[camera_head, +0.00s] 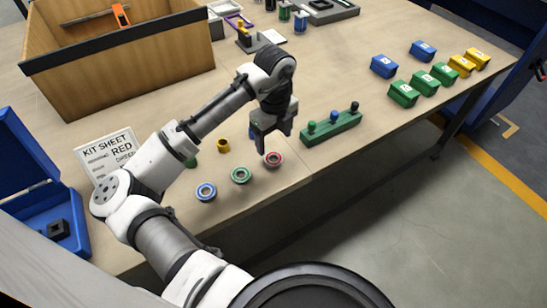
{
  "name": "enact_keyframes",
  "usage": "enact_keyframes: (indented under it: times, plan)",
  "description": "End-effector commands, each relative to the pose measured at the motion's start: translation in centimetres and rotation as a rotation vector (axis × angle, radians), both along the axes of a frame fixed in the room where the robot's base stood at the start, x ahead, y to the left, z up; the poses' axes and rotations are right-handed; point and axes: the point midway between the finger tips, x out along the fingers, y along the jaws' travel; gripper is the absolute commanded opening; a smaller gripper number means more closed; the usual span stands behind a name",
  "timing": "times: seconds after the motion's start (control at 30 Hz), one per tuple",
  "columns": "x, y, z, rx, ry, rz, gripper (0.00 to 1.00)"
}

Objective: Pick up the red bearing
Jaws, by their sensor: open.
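The red bearing (273,160) is a small ring lying flat on the wooden table, near its front edge. My gripper (274,148) points down just above and slightly behind it, open and with nothing between its fingers. The fingertips appear close to the bearing's far side; I cannot tell whether they touch it. A green bearing (241,175) and a blue bearing (206,192) lie in a row to its left.
A green block with pegs (331,129) stands to the right of my gripper. A yellow part (223,146) lies behind the bearings. A kit sheet (108,156) reading RED, a blue case (38,190) and a wooden box (120,75) are left. Small coloured boxes (403,94) stand far right.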

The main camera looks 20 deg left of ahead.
Motion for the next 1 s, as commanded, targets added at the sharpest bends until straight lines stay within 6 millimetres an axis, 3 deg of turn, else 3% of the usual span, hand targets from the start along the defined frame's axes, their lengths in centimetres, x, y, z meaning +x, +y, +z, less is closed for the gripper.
enact_keyframes:
  times: [0.27, 0.6, 0.87, 1.0]
  plan:
    - [0.0, 0.0, -2.2, -0.001, 0.000, 0.001, 0.72]
    - [-0.2, 0.2, -6.7, 0.000, -0.001, 0.001, 0.72]
    - [-0.2, 0.1, -7.0, 0.000, -0.003, 0.001, 0.72]
    - [-0.2, 0.1, -7.0, 0.000, -0.002, 0.001, 0.55]
